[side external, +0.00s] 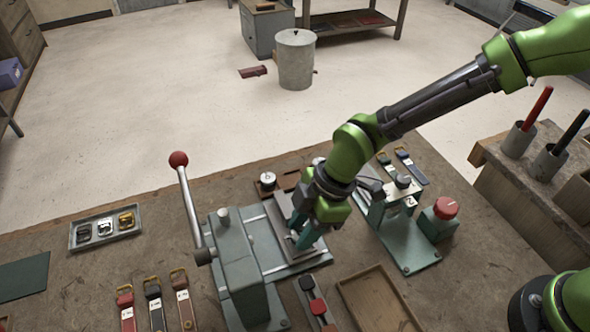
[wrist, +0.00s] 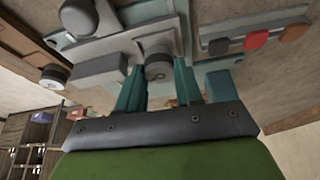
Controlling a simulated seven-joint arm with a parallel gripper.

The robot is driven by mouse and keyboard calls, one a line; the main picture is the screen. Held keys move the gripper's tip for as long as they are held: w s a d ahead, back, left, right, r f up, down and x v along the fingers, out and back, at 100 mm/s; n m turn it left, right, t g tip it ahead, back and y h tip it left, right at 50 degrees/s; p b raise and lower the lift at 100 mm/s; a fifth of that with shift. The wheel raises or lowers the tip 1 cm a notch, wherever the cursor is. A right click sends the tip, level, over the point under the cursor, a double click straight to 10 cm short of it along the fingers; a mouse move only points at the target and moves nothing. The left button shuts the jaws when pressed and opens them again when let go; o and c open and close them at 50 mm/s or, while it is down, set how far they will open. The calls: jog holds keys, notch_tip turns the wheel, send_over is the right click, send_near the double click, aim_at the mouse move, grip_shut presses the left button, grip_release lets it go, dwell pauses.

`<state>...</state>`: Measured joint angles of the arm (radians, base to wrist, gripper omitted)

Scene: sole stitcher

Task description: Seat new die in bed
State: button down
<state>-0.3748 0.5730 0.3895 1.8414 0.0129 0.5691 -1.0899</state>
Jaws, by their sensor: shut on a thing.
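My gripper (side external: 300,238) is over the bed (side external: 310,258) of the green-grey press, fingers pointing down. In the wrist view its teal fingers (wrist: 160,90) are shut on either side of a round grey knob (wrist: 158,67), which I take to be the new die's. The die's lower part is largely hidden by the fingers, so I cannot tell whether it touches the bed. The press (side external: 240,272) stands left of my gripper, its red-knobbed lever (side external: 190,205) raised. Another round-topped piece (side external: 268,180) sits on a wooden tray behind the bed; it also shows in the wrist view (wrist: 54,76).
A second green machine (side external: 405,225) with a red button (side external: 446,207) stands close on the right. A buckle tray (side external: 105,228) and several straps (side external: 153,303) lie on the left. An empty wooden tray (side external: 378,300) and a coloured-block strip (side external: 316,303) lie in front.

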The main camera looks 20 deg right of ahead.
jog(key=shift+f, duration=0.6)
dwell(0.7)
jog(key=c, duration=1)
grip_release()
jog(key=v, duration=1.1)
